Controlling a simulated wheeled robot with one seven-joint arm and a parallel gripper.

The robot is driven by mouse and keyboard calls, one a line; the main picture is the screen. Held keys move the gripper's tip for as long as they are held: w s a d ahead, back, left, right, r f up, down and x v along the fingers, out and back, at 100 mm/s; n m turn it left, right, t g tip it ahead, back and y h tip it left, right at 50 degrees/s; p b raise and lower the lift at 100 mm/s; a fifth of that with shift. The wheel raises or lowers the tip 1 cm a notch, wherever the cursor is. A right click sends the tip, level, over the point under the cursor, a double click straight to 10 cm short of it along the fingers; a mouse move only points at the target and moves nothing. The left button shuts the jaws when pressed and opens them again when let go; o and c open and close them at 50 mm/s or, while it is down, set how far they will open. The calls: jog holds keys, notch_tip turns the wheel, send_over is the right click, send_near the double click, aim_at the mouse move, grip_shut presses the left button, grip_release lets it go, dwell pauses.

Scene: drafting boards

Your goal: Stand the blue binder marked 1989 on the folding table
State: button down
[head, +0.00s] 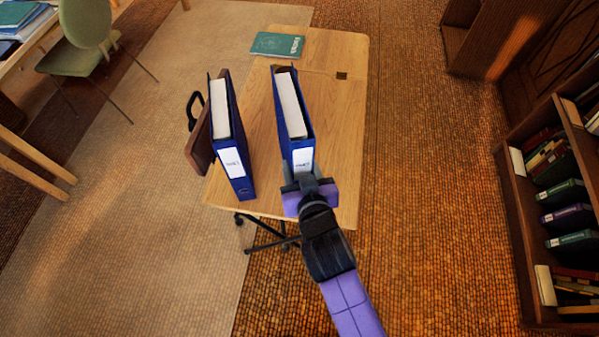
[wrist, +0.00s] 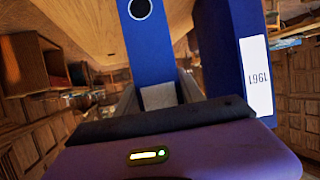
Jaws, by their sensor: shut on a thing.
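Two blue binders stand upright, side by side, over the folding table (head: 341,130). My gripper (head: 303,178) is shut on the lower spine of the right one, the held binder (head: 292,100). In the wrist view my gripper (wrist: 158,92) grips the same binder (wrist: 150,50), whose round spine hole shows. Its white label is too small to read in the head view. I cannot tell whether its base touches the tabletop. The other binder (head: 226,130) is just to the left, apart from it; in the wrist view that binder (wrist: 222,45) has a label reading 1961.
A green book (head: 277,44) lies flat at the table's far end. A brown case with a black handle (head: 198,150) is against the table's left side. A bookshelf (head: 515,215) stands at right, a green chair (head: 85,25) at upper left. The tabletop right of the held binder is clear.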

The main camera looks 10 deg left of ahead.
jog(key=shift+f, duration=1.8)
jog(key=c, duration=0.7)
grip_release()
jog(key=shift+f, duration=0.15)
jog(key=b+v, duration=0.1)
jog(key=v, duration=1.1)
jog(key=shift+d, duration=0.1)
